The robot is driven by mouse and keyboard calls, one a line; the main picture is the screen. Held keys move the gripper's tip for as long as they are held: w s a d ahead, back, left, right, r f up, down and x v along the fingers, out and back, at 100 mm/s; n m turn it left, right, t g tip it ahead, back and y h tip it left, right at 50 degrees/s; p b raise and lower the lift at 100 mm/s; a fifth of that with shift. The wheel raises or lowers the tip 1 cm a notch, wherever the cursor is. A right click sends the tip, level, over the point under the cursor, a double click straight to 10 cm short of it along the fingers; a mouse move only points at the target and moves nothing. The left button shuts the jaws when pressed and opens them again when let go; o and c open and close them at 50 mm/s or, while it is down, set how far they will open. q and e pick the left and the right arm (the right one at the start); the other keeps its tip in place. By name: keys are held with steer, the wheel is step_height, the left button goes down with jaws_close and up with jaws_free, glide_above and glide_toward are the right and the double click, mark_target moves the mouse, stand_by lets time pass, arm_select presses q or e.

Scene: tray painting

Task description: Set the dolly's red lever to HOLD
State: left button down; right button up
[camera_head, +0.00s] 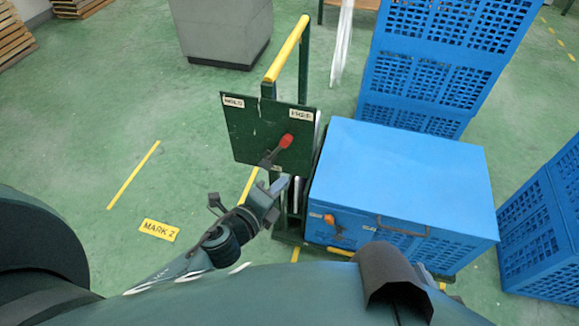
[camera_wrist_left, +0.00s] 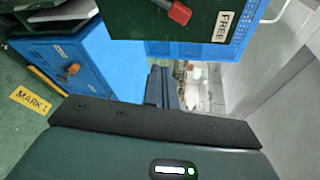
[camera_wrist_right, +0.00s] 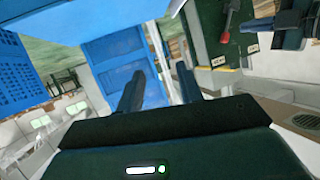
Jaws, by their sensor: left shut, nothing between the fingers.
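The red lever (camera_head: 286,141) sits on a dark green plate (camera_head: 245,135) on the dolly. Its red knob leans up and right, toward the FREE label (camera_head: 300,114); the HOLD label (camera_head: 233,101) is at the plate's upper left. My left gripper (camera_head: 277,186) is shut and empty, just below the plate, apart from the lever. In the left wrist view, its closed fingers (camera_wrist_left: 162,78) are below the plate, and the red knob (camera_wrist_left: 179,12) is at the top edge. My right gripper (camera_wrist_right: 158,80) is open and empty; the lever (camera_wrist_right: 227,24) is beyond it, upper right.
The dolly's yellow handlebar (camera_head: 287,48) rises behind the plate. A blue lidded box (camera_head: 410,170) with an orange handle (camera_head: 330,219) stands to the right. Blue crates (camera_head: 430,75) are stacked behind it. A grey bin (camera_head: 222,30) stands at the back.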

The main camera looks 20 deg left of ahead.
mark_target(279, 149)
arm_select(q)
steer(key=m, duration=0.1)
steer(key=w+m, duration=0.1)
steer(key=m, duration=0.1)
steer(key=shift+w+f+h+b, duration=0.2)
steer(key=shift+f+h+b, duration=0.05)
steer(key=shift+h+b, duration=0.15)
arm_select(e)
steer(key=shift+f, duration=0.1)
arm_select(q)
steer(key=w, duration=0.9)
steer(key=shift+w+a+r+p, duration=0.15)
steer(key=shift+w+a+p, duration=0.1)
steer(key=shift+p, duration=0.15)
arm_select(e)
steer(key=shift+w+a+f, duration=0.1)
steer(key=shift+a+f, duration=0.05)
steer(key=shift+f, duration=0.05)
arm_select(q)
steer(key=shift+a+r, duration=0.1)
